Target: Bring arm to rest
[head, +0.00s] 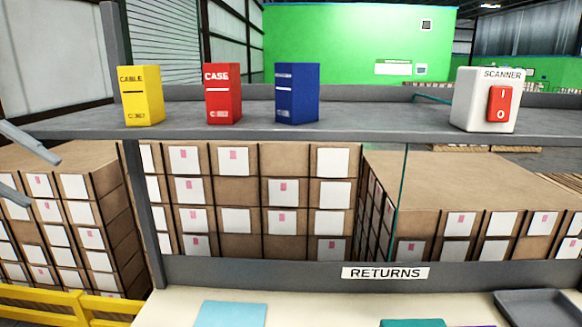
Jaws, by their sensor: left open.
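My left gripper (42,181) shows at the left edge in the head view, its two grey fingers apart with nothing between them. It is left of the grey shelf's end and clear of the cartons. On the shelf (390,117) stand a yellow CABLE carton (141,97), a red CASE carton (223,95) and a blue carton (297,94), all upright with gaps between them. The rest of my left arm is out of frame. My right gripper is not in view.
A white scanner box (465,100) with a red switch stands on the shelf's right part. Below, a pale table holds a light-blue flat item (231,314), a teal item (412,323) and a dark tray (540,308) under a RETURNS sign (386,273). Stacked brown boxes stand behind.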

